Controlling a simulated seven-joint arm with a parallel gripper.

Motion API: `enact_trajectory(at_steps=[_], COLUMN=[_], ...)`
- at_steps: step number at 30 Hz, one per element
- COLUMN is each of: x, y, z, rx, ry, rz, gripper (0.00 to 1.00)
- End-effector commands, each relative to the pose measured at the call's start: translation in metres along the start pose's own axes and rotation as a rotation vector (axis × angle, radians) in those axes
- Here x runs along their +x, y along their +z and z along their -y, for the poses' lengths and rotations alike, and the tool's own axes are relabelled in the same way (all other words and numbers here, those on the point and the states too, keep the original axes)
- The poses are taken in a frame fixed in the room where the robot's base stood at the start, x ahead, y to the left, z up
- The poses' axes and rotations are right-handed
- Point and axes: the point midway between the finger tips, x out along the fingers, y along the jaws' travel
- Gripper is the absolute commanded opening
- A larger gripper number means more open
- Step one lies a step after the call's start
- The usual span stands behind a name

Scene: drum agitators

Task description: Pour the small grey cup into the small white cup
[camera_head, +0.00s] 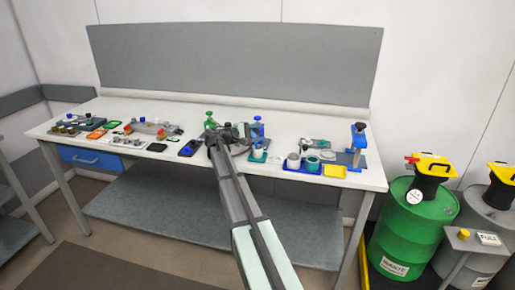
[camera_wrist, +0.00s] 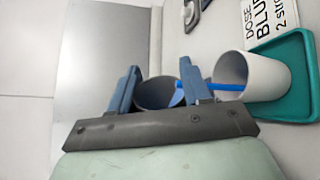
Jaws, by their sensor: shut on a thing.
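My gripper (camera_wrist: 162,88) is shut on the small grey cup (camera_wrist: 152,92), which sits between its two blue-grey fingers in the wrist view. The cup is tipped toward the small white cup (camera_wrist: 262,78), with blue inside near its lip. A thin blue streak (camera_wrist: 226,87) runs from the grey cup to the white cup's mouth and looks like pouring liquid. The white cup stands on a teal tray (camera_wrist: 302,100); its inside bottom is hidden. In the head view my gripper (camera_head: 228,136) is over the middle of the bench, and the grey cup is not clear there.
A sign reading "DOSE BLUE" (camera_wrist: 268,22) lies beside the teal tray. Small parts lie to the left.

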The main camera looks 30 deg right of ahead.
Motion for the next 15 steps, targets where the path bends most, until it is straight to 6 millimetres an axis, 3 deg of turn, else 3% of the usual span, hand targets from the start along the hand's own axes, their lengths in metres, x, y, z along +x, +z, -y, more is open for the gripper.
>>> enact_trajectory(at_steps=[15], x=[-0.0009], y=[0.002], z=[0.0], rx=[0.057], ry=[0.0], rz=[-0.008], gripper=[0.18])
